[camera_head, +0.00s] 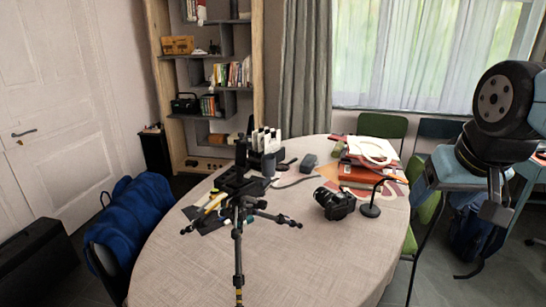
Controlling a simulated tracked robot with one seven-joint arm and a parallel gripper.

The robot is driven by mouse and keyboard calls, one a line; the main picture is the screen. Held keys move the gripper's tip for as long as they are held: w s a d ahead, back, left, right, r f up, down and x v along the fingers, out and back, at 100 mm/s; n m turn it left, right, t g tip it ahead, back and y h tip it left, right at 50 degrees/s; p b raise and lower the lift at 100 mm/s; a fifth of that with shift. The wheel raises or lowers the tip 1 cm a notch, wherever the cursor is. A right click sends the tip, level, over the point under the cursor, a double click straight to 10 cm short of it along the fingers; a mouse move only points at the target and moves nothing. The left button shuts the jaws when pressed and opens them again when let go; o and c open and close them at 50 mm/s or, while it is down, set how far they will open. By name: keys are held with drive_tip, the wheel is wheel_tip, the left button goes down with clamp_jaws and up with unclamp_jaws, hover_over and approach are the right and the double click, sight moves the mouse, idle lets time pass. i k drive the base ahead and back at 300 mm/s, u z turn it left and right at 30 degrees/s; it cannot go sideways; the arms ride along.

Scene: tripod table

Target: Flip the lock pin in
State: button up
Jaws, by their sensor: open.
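A black tripod (237,215) stands on the round table (310,250), left of the table's middle. One leg points down toward me, and other legs spread to the sides. Its dark head (240,182) is on top, with an upright part rising from it. The lock pin is too small to make out, so I cannot tell its position. My gripper (490,215) hangs at the far right, beyond the table's right edge and well apart from the tripod. It is open, and I see nothing held in it.
A black camera (334,203) and a small dark stand (371,209) are right of the tripod. Books and papers (362,172) lie at the back right. Dark and white items (266,142) stand behind the tripod. A chair with blue cloth (135,225) is at left.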

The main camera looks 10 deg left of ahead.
sight(213, 197)
drive_tip(key=z, duration=1.7)
drive_tip(key=i, duration=0.05)
drive_tip(key=u, duration=3)
